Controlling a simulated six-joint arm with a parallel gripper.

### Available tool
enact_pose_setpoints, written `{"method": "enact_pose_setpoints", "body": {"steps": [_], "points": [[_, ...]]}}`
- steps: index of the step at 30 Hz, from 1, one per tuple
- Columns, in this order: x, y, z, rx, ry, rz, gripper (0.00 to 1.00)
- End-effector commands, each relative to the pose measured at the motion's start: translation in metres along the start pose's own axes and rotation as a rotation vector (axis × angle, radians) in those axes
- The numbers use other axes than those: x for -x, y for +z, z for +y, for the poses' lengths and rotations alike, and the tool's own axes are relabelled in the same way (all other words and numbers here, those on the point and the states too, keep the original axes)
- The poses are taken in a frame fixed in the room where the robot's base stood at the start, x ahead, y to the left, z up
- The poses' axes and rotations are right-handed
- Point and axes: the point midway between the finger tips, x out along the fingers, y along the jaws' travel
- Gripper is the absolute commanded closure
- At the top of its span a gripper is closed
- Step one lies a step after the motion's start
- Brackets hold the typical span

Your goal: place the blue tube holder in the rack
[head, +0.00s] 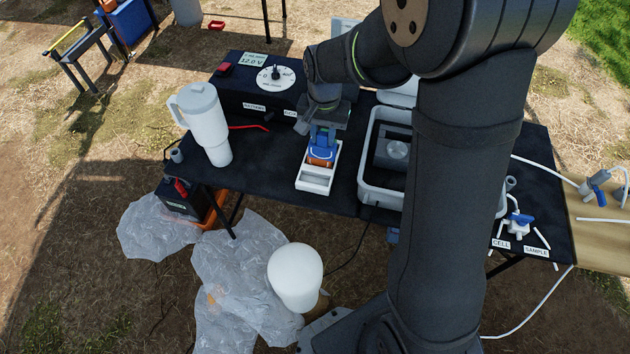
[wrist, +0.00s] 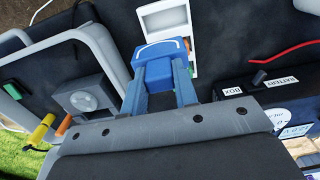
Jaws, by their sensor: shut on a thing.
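The blue tube holder (head: 321,153) is between the fingers of my gripper (head: 322,137), with an orange part showing below it in the head view. In the wrist view the holder (wrist: 160,62) sits between the two blue fingers (wrist: 161,90), which are shut on it. The white rack (head: 314,187) lies on the black table; it also shows in the wrist view (wrist: 164,17). The holder is at the rack's far end, over or inside it. I cannot tell whether it rests on the rack floor. The rack's near compartment looks empty.
A white jug (head: 205,125) stands left of the rack. A grey open bin (head: 374,190) is close on the right. A black control box (head: 243,82) with a dial is behind. Some bare table lies between the jug and the rack.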

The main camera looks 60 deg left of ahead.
Motion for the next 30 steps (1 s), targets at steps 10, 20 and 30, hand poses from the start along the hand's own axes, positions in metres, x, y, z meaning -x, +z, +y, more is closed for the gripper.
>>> {"method": "enact_pose_setpoints", "body": {"steps": [10, 20, 30], "points": [[-0.036, 0.019, -0.016, -0.001, 0.003, -0.004, 1.0], [-0.073, 0.018, -0.015, -0.001, 0.001, -0.002, 1.0], [-0.105, 0.018, -0.016, -0.001, 0.0, 0.0, 1.0]]}}
